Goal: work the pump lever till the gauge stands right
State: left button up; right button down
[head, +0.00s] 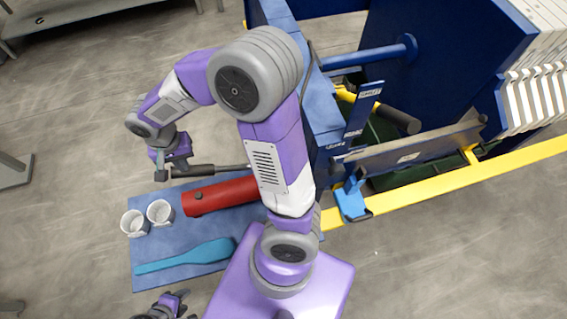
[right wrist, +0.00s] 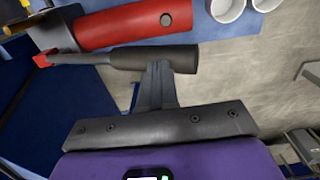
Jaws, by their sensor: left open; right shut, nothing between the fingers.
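The pump lever (head: 205,170) has a thick dark grip and runs right until my right arm hides it. In the right wrist view its dark grip (right wrist: 130,58) lies across the fingertips, with a thinner bar leading left to a red end. The red cylinder (head: 228,193) lies beside it. My right gripper (head: 160,170) is shut and empty at the outer end of the grip; its fingers (right wrist: 157,75) overlap the grip, but I cannot tell whether they touch. My left gripper (head: 172,303) is open, low and partly cut off. I cannot make out a gauge.
A blue work surface (head: 150,285) bears two white cups (head: 134,223) (head: 160,212) and a blue paddle (head: 190,257). The blue press frame (head: 440,50), with white plates (head: 535,95) and a yellow rail (head: 470,180), fills the right.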

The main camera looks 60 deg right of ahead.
notch_tip(320, 180, down, 11)
jog(key=w+a+b, duration=0.1)
jog(key=b, duration=0.8)
jog(key=r+p, duration=0.6)
jog(key=r, duration=0.1)
jog(key=s+d+r+p, duration=0.1)
jog(key=r+p, duration=0.2)
jog(key=r, duration=0.1)
jog(key=shift+r, duration=0.15)
jog(key=shift+f, duration=0.2)
